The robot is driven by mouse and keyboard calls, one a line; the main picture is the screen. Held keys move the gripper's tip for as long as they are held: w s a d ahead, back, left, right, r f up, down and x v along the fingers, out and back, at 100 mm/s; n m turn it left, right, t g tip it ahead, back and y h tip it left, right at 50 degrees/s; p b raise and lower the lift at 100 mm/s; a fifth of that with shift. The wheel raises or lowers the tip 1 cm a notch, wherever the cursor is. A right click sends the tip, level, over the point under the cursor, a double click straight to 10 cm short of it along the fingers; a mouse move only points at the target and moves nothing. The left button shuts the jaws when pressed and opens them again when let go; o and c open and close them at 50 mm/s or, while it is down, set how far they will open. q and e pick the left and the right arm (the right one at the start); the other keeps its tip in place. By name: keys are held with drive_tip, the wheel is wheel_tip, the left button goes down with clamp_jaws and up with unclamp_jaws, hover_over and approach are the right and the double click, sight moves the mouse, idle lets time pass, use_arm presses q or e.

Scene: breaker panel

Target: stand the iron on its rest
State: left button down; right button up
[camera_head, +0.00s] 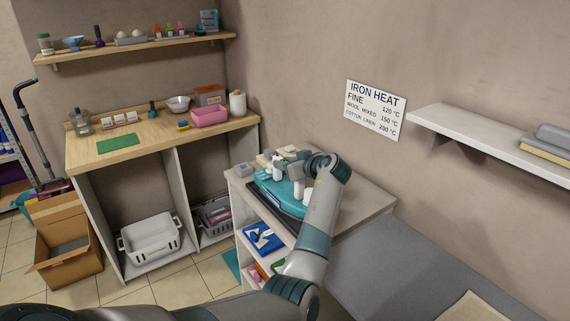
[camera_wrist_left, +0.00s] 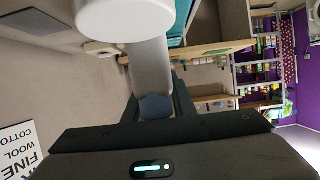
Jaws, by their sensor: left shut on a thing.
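A teal and white ironing unit (camera_head: 275,197) sits on the small cabinet beside the wall. My left gripper (camera_head: 283,167) is over its back part, with the forearm reaching in from the lower right. The gripper is shut on a pale, rounded handle (camera_wrist_left: 150,65), which the left wrist view shows between the dark fingers. I take this to be the iron's handle; the gripper and wrist hide much of the iron. I cannot tell the rest apart from the iron, or whether they touch. My right gripper is out of view.
The cabinet top (camera_head: 368,204) is bare at the right. A grey ironing surface (camera_head: 390,265) lies in front of it. A wall shelf (camera_head: 480,140) juts out at the right. A wooden counter (camera_head: 160,135) with small items stands at the left.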

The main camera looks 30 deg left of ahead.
use_arm(q)
drive_tip(key=shift+f+b, duration=0.2)
drive_tip(key=shift+b, duration=0.3)
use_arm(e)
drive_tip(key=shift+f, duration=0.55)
